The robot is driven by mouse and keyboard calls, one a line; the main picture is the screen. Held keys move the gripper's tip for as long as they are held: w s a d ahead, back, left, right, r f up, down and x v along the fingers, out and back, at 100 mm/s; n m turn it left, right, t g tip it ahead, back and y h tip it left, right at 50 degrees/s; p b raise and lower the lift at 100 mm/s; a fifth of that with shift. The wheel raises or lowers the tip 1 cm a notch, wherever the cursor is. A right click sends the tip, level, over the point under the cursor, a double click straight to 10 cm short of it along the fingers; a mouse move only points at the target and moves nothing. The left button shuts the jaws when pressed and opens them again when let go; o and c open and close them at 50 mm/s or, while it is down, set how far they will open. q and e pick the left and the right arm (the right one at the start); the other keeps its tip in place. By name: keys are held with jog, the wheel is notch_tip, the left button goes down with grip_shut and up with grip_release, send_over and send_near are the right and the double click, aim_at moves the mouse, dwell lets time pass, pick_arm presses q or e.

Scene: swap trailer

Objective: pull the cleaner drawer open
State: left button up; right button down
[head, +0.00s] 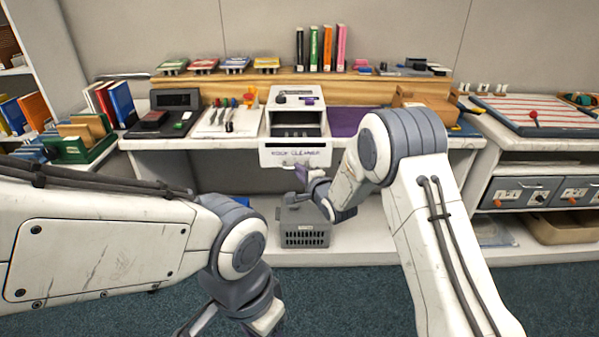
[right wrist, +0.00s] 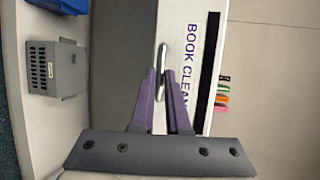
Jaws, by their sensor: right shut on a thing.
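The book cleaner (head: 296,98) is a white box on the desk. Its white drawer front (head: 295,155), lettered "BOOK CLEANER", hangs at the desk's front edge; a dark recess shows above it. How far the drawer stands out I cannot tell. My right gripper (head: 303,174) is at the lower part of this front. In the right wrist view, its purple fingers (right wrist: 163,88) are shut on the metal handle (right wrist: 162,58) below the lettering. My left gripper (head: 235,322) is low in the head view, away from the cleaner, partly cut off; its jaws are unclear.
A grey slotted crate (head: 305,238) sits on the low shelf under the drawer, beside a blue item. A keypad device (head: 172,113) and a tool tray (head: 228,122) flank the cleaner at left. My right arm hides part of the desk. Carpet lies in front.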

jog(key=c, duration=0.9)
grip_release()
jog(key=v, duration=1)
jog(key=shift+s+d, duration=0.15)
jog(key=shift+s, duration=0.1)
